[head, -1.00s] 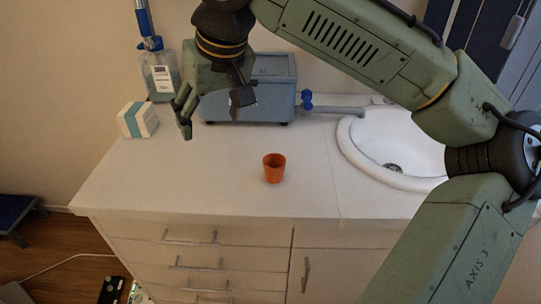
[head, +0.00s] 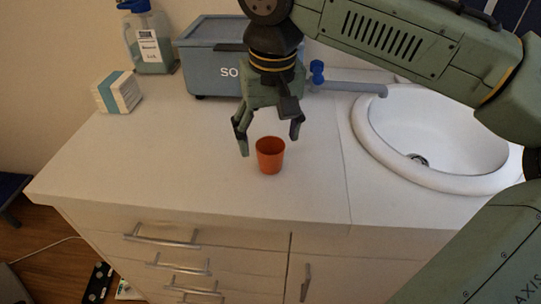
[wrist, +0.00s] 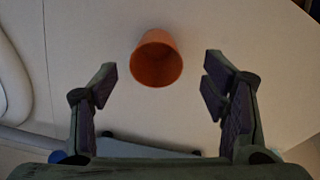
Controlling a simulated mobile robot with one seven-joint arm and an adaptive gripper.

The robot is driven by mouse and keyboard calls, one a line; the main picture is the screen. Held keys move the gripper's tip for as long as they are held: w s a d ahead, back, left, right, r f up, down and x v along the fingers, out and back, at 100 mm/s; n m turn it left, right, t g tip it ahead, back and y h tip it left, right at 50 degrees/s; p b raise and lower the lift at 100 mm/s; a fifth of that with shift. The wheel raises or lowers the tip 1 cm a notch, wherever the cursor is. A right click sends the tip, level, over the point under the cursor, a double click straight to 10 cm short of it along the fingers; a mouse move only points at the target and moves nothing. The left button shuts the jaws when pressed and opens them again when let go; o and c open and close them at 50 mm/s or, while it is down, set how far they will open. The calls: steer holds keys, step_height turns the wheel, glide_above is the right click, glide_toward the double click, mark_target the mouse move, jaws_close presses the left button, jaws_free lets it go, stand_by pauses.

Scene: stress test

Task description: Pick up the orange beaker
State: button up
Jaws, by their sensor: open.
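The orange beaker (head: 270,156) stands upright, its open top up, on the white counter (head: 180,165) near the middle. My gripper (head: 270,146) is open, pointing down, just above and behind the beaker in the head view. In the wrist view the beaker (wrist: 157,60) shows ahead of the gap between my gripper's fingers (wrist: 160,85), near the middle and apart from both. Nothing is between the fingers.
A grey-blue box (head: 205,75) stands behind my gripper. A sink (head: 435,135) with a tap (head: 350,87) lies to the right. A white and teal carton (head: 118,92) and a bottle (head: 150,45) stand at the back left. The counter left of the beaker is clear.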

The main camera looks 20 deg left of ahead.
mark_target(271, 151)
steer(key=f, duration=0.4)
steer(key=shift+w+f+p, duration=0.3)
steer(key=shift+w+f, duration=0.05)
steer(key=shift+f, duration=0.05)
steer(key=shift+c, duration=0.5)
steer(key=c, duration=1.1)
